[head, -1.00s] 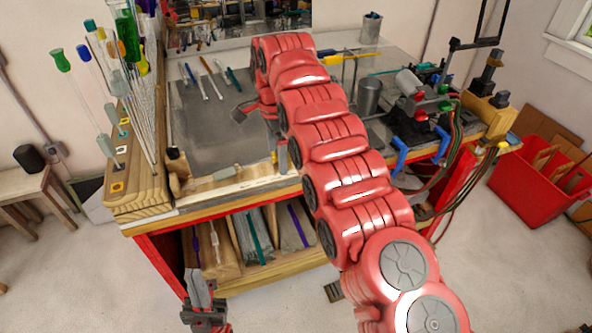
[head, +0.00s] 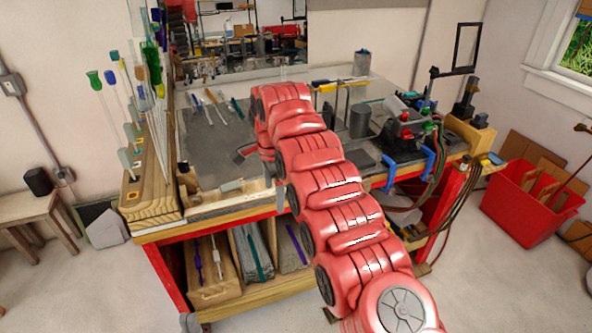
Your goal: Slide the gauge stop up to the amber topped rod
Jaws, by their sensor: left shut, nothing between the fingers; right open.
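The gauge appears to be the pale wooden rail (head: 210,203) along the bench's front edge. A small grey block (head: 230,186) on it looks like the gauge stop. Several rods stand upright in the wooden rack (head: 152,208) at the left; one has an amber top (head: 140,73). Whether this is the task's rod I cannot tell. My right gripper (head: 245,153) is open over the bench top, behind the rail, partly hidden by my red arm.
Several loose rods (head: 213,100) lie at the back of the bench. Bins (head: 212,270) fill the shelf below. A red crate (head: 525,200) is on the floor, right.

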